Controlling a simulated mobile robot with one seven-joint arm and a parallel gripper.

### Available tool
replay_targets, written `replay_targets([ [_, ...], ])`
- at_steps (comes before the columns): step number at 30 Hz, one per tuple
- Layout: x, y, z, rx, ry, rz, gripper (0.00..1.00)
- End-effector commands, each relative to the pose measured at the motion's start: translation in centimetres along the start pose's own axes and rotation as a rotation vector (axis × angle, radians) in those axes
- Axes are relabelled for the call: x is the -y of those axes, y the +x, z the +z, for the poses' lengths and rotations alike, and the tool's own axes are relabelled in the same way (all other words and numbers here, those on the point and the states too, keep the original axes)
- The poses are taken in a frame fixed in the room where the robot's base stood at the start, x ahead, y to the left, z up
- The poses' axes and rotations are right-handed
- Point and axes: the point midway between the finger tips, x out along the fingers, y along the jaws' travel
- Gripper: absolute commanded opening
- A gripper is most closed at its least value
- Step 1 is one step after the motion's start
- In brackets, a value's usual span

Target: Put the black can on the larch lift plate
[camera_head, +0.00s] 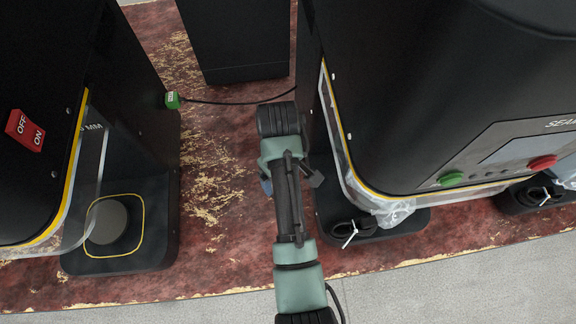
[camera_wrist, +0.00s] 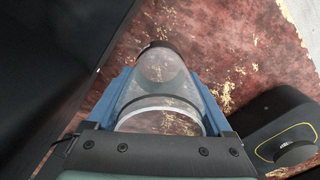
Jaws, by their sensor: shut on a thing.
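My gripper (camera_wrist: 163,84) is shut on a see-through can (camera_wrist: 160,92) with a dark far end and a pale ring near the wrist. Its blue fingers lie along both sides of the can. In the head view my gripper (camera_head: 290,182) is mostly hidden under my arm, and the can is hidden there. A grey round lift plate (camera_head: 107,221) sits inside a yellow outline on the left machine's black base. It is bare, and also shows at the right of the wrist view (camera_wrist: 292,153). I cannot read which plate is larch. No other can shows.
The left machine has a red OFF/ON switch (camera_head: 25,131) and a clear guard (camera_head: 88,185). Bare counter lies between the machines.

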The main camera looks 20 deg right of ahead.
Motion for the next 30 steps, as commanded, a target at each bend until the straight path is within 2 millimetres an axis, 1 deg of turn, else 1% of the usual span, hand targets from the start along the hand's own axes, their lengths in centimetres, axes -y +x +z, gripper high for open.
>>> replay_targets([
  [1, 0.0, 1.0, 0.1, 0.002, 0.001, -0.002, 0.32],
  [3, 0.0, 2.0, 0.0, 0.001, 0.001, -0.001, 0.32],
  [8, 0.0, 3.4, 0.0, 0.0, 0.001, 0.0, 0.32],
  [12, 0.0, 5.5, 0.0, 0.001, 0.002, -0.001, 0.32],
  [14, 0.0, 6.2, 0.0, 0.0, 0.002, 0.0, 0.32],
  [16, 0.0, 6.5, -0.1, -0.002, 0.002, 0.001, 0.32],
  [23, 0.0, 6.5, -0.1, -0.003, 0.002, 0.002, 0.32],
  [27, 0.0, 6.9, -0.1, -0.002, 0.002, 0.001, 0.32],
  [28, 0.0, 6.8, -0.1, -0.002, 0.002, 0.001, 0.9],
  [30, 0.0, 6.8, -0.1, -0.002, 0.002, 0.001, 1.0],
])
